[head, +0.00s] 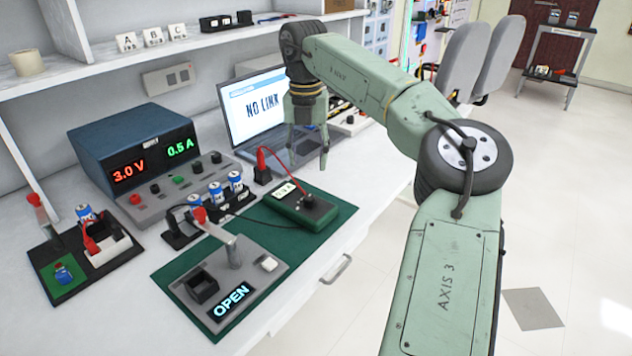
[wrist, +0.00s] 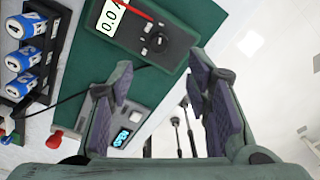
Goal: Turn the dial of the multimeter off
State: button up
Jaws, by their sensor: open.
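The multimeter (head: 301,207) is a dark green box with a small pale display, lying on the green mat (head: 345,212) on the bench. Its black dial (head: 309,201) is on the top face. In the wrist view the multimeter (wrist: 183,52) is at the top, with its dial (wrist: 157,41) beyond my fingertips and the display reading about 0.0. A red lead crosses its face. My gripper (head: 308,150) points down above and behind the multimeter, near the laptop. In the wrist view my gripper (wrist: 168,82) is open, with nothing between its fingers.
A lever switch fixture (head: 235,262) marked OPEN stands on the mat's front left. A blue power supply (head: 135,150) reads 3.0 V and 0.5 A. Blue-white cells (head: 215,193) stand in a holder left of the multimeter. A laptop (head: 262,110) showing NO LINK is behind.

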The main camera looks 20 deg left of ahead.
aim_at(309, 197)
jog(key=f, duration=0.3)
jog(key=f+p, duration=0.1)
jog(key=f, duration=0.6)
jog(key=shift+s+f, duration=0.25)
grip_shut()
